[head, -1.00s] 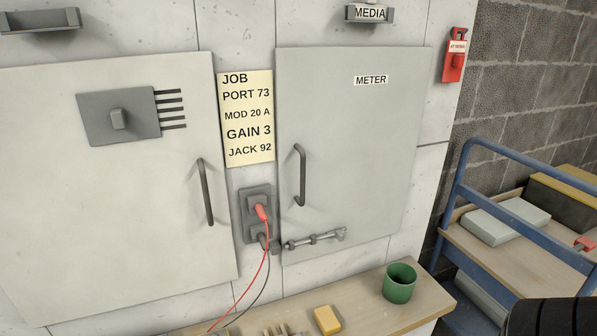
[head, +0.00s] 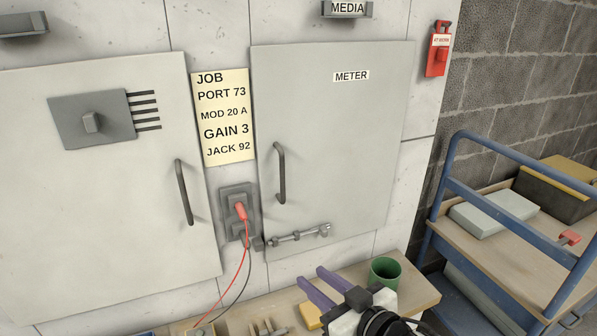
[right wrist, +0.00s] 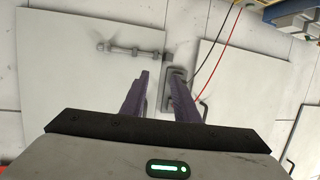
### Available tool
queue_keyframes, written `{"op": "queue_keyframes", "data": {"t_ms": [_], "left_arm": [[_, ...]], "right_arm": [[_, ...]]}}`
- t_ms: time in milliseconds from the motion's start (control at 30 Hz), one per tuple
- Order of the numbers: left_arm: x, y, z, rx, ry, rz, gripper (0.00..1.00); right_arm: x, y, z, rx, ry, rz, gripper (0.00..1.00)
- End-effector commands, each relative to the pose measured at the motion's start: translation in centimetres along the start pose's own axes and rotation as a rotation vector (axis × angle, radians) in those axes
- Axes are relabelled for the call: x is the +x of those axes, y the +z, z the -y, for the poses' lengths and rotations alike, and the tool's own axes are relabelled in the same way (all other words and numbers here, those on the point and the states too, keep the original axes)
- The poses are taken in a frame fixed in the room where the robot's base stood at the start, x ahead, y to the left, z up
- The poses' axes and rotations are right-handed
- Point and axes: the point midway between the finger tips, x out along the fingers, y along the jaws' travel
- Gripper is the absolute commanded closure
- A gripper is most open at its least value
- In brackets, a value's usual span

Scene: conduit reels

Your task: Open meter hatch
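The meter hatch (head: 345,130) is a grey door labelled METER, closed flat against the wall. Its dark vertical handle (head: 280,172) is on the left side. A sliding bolt (head: 298,235) lies across its lower left edge and also shows in the right wrist view (right wrist: 130,50). My right gripper (head: 318,279) is at the bottom of the head view, below the bolt and in front of the shelf. Its two purple fingers are apart with nothing between them. In the right wrist view the fingers (right wrist: 155,93) point toward the wall near the bolt and socket. My left gripper is out of view.
A shelf (head: 420,285) under the hatch holds a green cup (head: 386,272) and a yellow block (head: 308,315). A socket (head: 236,205) with red and black leads sits left of the hatch. A blue cart (head: 440,215) stands at the right.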

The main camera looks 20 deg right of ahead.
Motion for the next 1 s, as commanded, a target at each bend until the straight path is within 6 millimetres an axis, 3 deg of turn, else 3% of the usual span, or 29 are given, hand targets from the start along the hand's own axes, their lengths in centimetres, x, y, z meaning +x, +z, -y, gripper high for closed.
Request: {"op": "queue_keyframes", "data": {"t_ms": [33,100,200,267,467,800,1000], "left_arm": [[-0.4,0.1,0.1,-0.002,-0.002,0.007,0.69],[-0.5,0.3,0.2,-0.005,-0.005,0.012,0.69],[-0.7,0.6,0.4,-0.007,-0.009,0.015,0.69],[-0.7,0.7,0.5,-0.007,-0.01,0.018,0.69],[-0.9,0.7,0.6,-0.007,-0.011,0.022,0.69],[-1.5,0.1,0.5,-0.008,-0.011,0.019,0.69],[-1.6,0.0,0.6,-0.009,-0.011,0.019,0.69]], "right_arm": [[0.1,-4.8,-0.8,-0.019,-0.001,-0.075,0.72],[-0.1,-9.5,-1.6,-0.02,0.0,-0.154,0.72],[-0.6,-14.0,-2.1,-0.017,-0.004,-0.231,0.72],[-0.8,-15.5,-2.3,-0.013,-0.006,-0.258,0.72],[0.2,-17.1,-2.4,-0.005,-0.007,-0.28,0.72],[5.8,-18.7,-2.3,-0.005,-0.007,-0.279,0.72],[8.2,-19.1,-2.3,-0.005,-0.008,-0.277,0.72]]}}
